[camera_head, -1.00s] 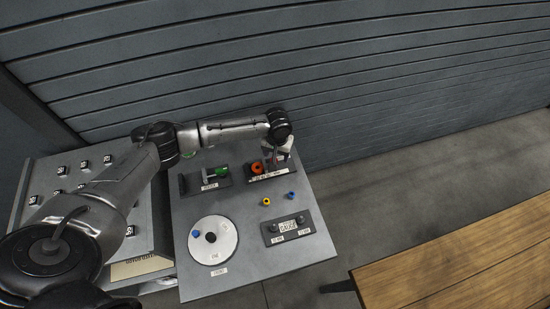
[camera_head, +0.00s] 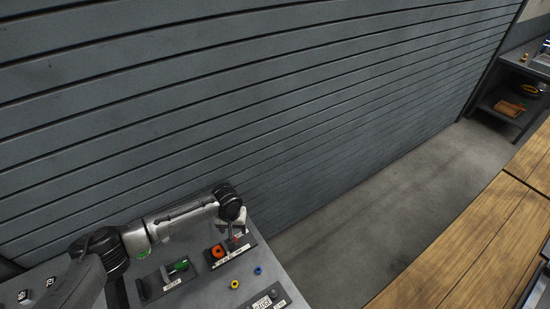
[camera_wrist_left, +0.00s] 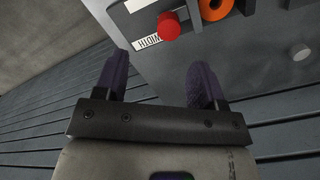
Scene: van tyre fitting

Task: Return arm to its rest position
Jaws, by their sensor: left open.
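My left arm reaches in from the lower left in the head view. My left gripper (camera_head: 237,238) is at the far edge of the grey control panel (camera_head: 204,292), beside an orange ring-shaped part (camera_head: 218,251). In the left wrist view the gripper's two dark fingers (camera_wrist_left: 160,75) are apart with nothing between them. A red knob (camera_wrist_left: 168,27) on the panel lies beyond the fingertips, next to a partly cut-off label reading like "WIDTH" (camera_wrist_left: 146,42). The orange ring (camera_wrist_left: 214,8) is right of it. My right gripper is not in view.
A green-handled control (camera_head: 179,267), a yellow piece (camera_head: 234,284) and a blue piece (camera_head: 258,271) are on the panel. A slatted grey wall (camera_head: 270,100) stands close behind the arm. A wooden bench (camera_head: 470,245) is at right, with bare floor (camera_head: 350,230) between.

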